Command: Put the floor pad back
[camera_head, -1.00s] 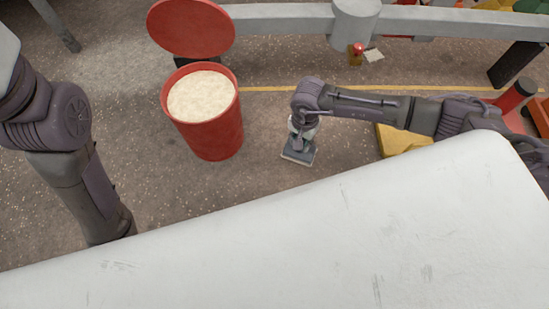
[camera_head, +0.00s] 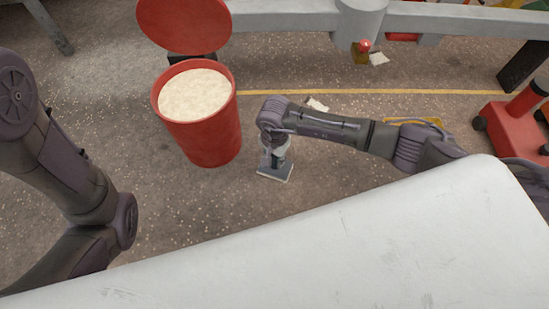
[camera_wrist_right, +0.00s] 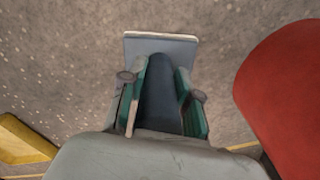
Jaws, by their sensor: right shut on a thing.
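The floor pad (camera_head: 275,174) is a small flat grey-blue plate with a pale edge and a dark upright handle. In the head view it is below my right gripper (camera_head: 279,153), to the right of the red bin. In the right wrist view my right gripper (camera_wrist_right: 161,75) has its green-lined fingers shut on the handle of the pad (camera_wrist_right: 183,46). I cannot tell whether the pad touches the floor. My left arm comes in at the left, and its gripper is out of sight.
A red bin (camera_head: 211,138) full of pale granules stands left of the pad, its round red lid (camera_head: 184,22) raised behind. A pale card (camera_head: 317,104) lies near a yellow floor line. A red wheeled thing (camera_head: 515,122) stands right. A white surface (camera_head: 330,250) fills the front.

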